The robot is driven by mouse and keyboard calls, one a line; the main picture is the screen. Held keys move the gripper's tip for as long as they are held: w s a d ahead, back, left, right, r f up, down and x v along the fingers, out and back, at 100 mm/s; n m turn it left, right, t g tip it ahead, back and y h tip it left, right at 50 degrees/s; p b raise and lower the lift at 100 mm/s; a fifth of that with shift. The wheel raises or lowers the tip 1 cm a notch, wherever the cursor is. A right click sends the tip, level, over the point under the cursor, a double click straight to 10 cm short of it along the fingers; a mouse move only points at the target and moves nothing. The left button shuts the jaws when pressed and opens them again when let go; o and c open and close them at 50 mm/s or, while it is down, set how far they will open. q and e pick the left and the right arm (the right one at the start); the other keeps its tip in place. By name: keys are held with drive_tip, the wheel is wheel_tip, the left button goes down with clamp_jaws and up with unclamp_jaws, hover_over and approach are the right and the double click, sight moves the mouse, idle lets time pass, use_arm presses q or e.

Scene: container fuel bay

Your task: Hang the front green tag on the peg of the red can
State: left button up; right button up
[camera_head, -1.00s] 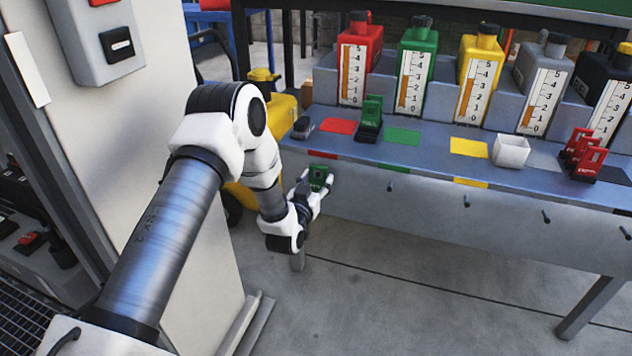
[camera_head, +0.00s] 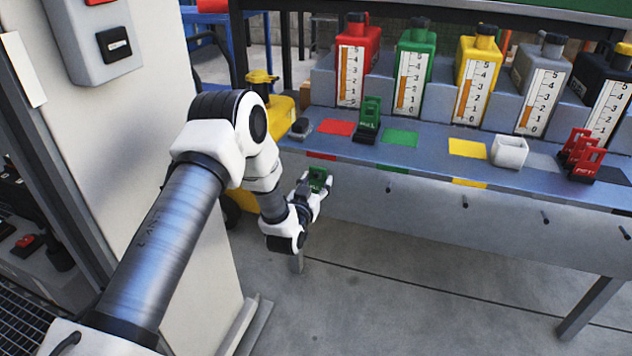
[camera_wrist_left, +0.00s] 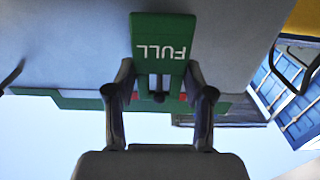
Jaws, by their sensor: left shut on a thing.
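My left gripper (camera_head: 316,190) is shut on a green tag (camera_head: 319,178) in front of the bench's front panel, below the red edge mark (camera_head: 321,156). In the left wrist view the tag (camera_wrist_left: 163,40) reads "FULL" upside down, with its slotted end between the fingers (camera_wrist_left: 158,98). The red can (camera_head: 356,50) stands at the left of the can row. The peg below the red can is not visible; the gripper and tag cover that area. I cannot tell whether the tag touches a peg. Another green tag (camera_head: 370,112) stands in a dark holder on the bench. My right gripper is not in view.
Other dark pegs stick out of the panel to the right, the nearest one (camera_head: 388,186) under the green mark. Red tags (camera_head: 582,150) and a white box (camera_head: 509,151) stand on the bench. A grey cabinet (camera_head: 120,130) is at left. Floor below the gripper is open.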

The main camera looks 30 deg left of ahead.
use_arm(q)
drive_tip(key=o, duration=1)
drive_tip(key=v, duration=1.2)
drive_tip(key=shift+f, duration=0.1)
